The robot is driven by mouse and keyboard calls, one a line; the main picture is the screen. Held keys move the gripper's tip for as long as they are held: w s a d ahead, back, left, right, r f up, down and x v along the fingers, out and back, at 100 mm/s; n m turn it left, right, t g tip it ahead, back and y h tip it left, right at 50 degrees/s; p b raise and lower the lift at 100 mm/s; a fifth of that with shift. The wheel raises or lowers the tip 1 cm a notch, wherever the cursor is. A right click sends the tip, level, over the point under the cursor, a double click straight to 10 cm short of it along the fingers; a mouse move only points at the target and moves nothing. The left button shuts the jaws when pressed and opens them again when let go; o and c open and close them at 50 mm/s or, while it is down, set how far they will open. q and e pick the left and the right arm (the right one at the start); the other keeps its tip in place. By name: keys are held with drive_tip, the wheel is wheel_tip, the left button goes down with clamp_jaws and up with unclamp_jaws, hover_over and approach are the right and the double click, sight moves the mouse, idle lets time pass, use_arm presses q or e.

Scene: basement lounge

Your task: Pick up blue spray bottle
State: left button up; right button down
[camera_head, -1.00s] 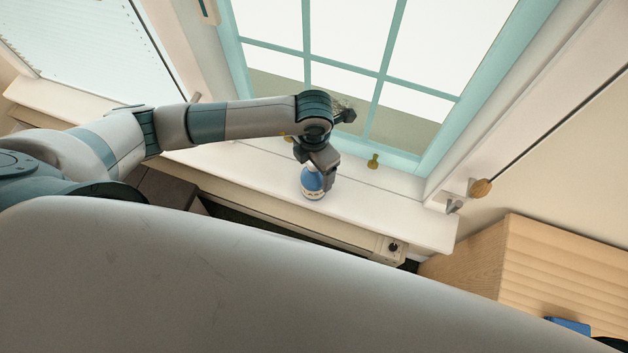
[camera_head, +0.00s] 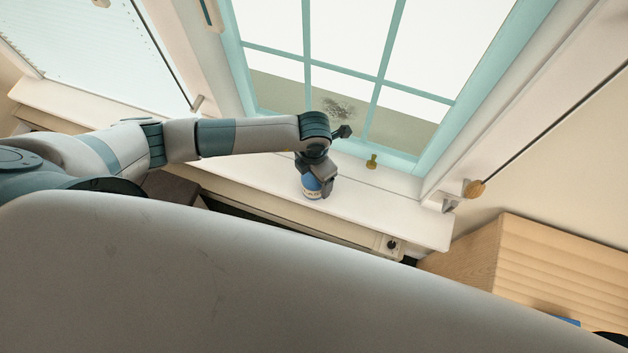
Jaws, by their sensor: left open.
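The blue spray bottle (camera_head: 312,186) stands on the white window sill, with a blue body and a pale label band low down. Its top is hidden by my left gripper (camera_head: 316,184). My left gripper reaches down over the bottle from above, open, with its fingers around the bottle's upper body. I cannot tell whether the fingers touch it. My right gripper is not in view.
The sill (camera_head: 385,207) is clear to the right of the bottle. The teal-framed window (camera_head: 384,60) rises close behind my left arm. A brass window catch (camera_head: 372,161) stands at the frame. A wooden cabinet (camera_head: 540,265) is at the lower right.

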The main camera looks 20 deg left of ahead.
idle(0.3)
use_arm(q)
drive_tip(key=c, duration=1.7)
drive_tip(key=shift+w+r, duration=0.1)
drive_tip(key=shift+r, duration=0.1)
drive_tip(key=shift+d+r+b, duration=0.1)
drive_tip(key=shift+r+b, duration=0.3)
drive_tip(key=shift+r, duration=0.05)
drive_tip(key=r, duration=0.1)
drive_tip(key=r+b, duration=0.1)
drive_tip(key=r, duration=0.1)
drive_tip(key=shift+s+d+b, duration=0.2)
drive_tip(key=shift+d+b, duration=0.1)
drive_tip(key=shift+s+d+r+b, duration=0.6)
drive_tip(key=shift+s+d+r, duration=0.5)
drive_tip(key=shift+d, duration=0.4)
drive_tip(key=shift+s+d+r+b, duration=0.55)
drive_tip(key=shift+s+d+r, duration=0.35)
drive_tip(key=shift+d+r, duration=0.5)
drive_tip(key=shift+s+d+r+b, duration=0.6)
drive_tip(key=shift+s+d+r, duration=0.4)
drive_tip(key=shift+d, duration=0.65)
drive_tip(key=shift+f, duration=0.1)
